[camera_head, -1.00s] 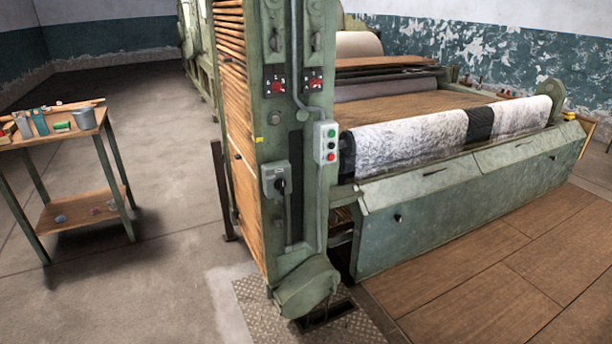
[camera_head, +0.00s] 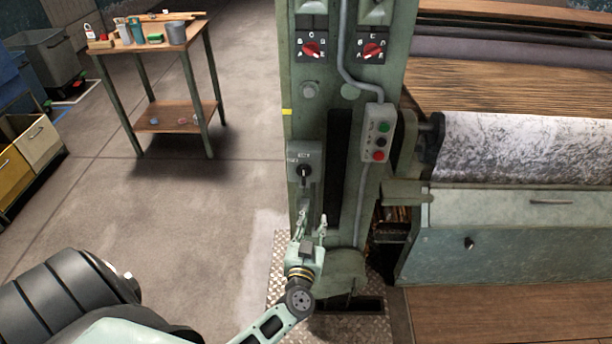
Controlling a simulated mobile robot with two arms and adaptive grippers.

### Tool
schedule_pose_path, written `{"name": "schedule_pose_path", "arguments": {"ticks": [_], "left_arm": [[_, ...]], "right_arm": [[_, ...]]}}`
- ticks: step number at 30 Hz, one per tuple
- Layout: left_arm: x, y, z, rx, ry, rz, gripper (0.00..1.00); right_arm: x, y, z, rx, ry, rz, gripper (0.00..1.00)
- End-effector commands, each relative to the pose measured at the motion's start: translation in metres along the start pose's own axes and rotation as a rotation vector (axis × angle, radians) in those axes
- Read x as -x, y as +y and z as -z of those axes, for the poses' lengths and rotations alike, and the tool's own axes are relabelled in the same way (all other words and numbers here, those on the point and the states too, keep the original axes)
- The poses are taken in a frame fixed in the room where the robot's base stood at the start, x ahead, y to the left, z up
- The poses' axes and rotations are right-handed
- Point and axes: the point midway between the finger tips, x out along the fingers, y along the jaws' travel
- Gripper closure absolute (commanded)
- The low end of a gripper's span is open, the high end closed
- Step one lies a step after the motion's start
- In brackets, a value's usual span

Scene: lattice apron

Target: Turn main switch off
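The main switch (camera_head: 304,171) is a grey box with a black rotary handle, on the front of the green machine column (camera_head: 300,110). Small lettering shows above its handle, too small to read fully. My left gripper (camera_head: 313,222) points up just below the switch box, in front of the column. Its two fingers are spread apart with nothing between them, and it appears apart from the handle. My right gripper is not in view.
Two red rotary selectors (camera_head: 312,49) sit higher on the column. A push-button box (camera_head: 379,132) with a red button is to the right of the switch. A work table (camera_head: 176,113) with tools and cups stands back left, with open floor between.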

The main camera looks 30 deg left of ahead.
Motion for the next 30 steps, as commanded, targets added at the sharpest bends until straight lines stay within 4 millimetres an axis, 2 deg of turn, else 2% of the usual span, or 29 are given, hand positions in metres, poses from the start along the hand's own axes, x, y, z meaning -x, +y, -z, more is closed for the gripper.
{"name": "schedule_pose_path", "arguments": {"ticks": [1, 3, 6, 11, 21, 30], "left_arm": [[-0.005, -0.010, 0.025, 0.023, 0.024, 0.050, 0.71], [-0.009, -0.021, 0.045, 0.041, 0.040, 0.104, 0.71], [-0.013, -0.030, 0.059, 0.056, 0.047, 0.145, 0.71], [-0.029, -0.035, 0.063, 0.058, 0.049, 0.157, 0.71], [-0.079, -0.042, 0.064, 0.058, 0.048, 0.155, 0.71], [-0.089, -0.043, 0.064, 0.059, 0.046, 0.153, 0.71]], "right_arm": [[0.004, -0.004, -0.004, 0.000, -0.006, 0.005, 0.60], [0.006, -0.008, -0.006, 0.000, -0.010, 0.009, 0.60], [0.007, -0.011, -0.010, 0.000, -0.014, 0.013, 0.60], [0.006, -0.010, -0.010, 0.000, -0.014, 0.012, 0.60], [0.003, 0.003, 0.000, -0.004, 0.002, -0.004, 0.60], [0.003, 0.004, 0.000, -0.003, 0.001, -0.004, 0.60]]}}
